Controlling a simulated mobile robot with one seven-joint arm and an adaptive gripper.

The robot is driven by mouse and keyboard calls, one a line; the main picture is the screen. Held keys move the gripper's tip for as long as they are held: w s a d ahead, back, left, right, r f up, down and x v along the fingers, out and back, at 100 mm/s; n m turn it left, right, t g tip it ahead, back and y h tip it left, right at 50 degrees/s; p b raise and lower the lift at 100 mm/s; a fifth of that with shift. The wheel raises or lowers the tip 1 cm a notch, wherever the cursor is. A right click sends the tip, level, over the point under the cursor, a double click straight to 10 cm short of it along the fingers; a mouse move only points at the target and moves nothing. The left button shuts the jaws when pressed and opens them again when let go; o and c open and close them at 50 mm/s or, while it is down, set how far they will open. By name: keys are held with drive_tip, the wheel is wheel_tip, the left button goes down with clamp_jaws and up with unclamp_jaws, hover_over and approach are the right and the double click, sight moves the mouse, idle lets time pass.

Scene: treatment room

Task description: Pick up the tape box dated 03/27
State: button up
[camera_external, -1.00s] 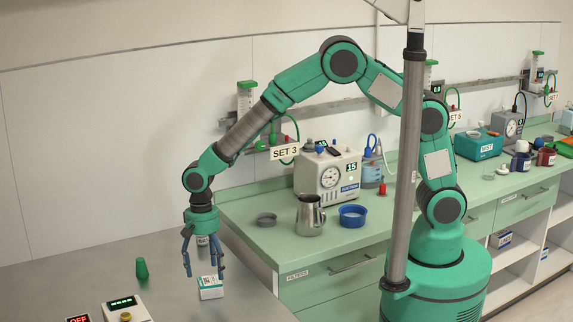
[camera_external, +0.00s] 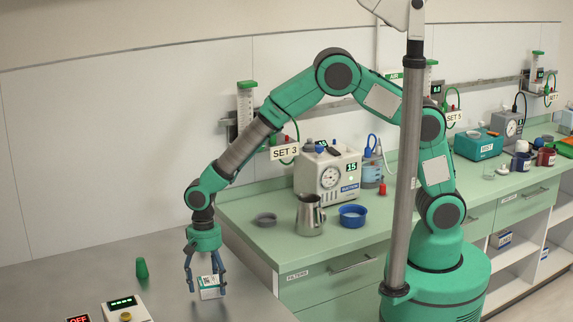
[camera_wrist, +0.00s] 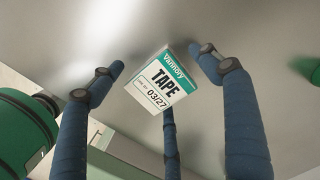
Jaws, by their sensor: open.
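In the wrist view my gripper (camera_wrist: 157,85) is open, with two fingers at left and right and a third below the box. Gaps show between the left and right fingertips and the box.
A green cone-like piece (camera_external: 142,268) stands on the metal table (camera_external: 80,270) left of my gripper. A control box (camera_external: 126,308) with a lit display is at the front. A green counter (camera_external: 290,240) with a metal jug (camera_external: 310,215) and blue bowl (camera_external: 352,215) lies to the right.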

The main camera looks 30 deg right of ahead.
idle(0.5)
drive_tip(key=c, duration=1.3)
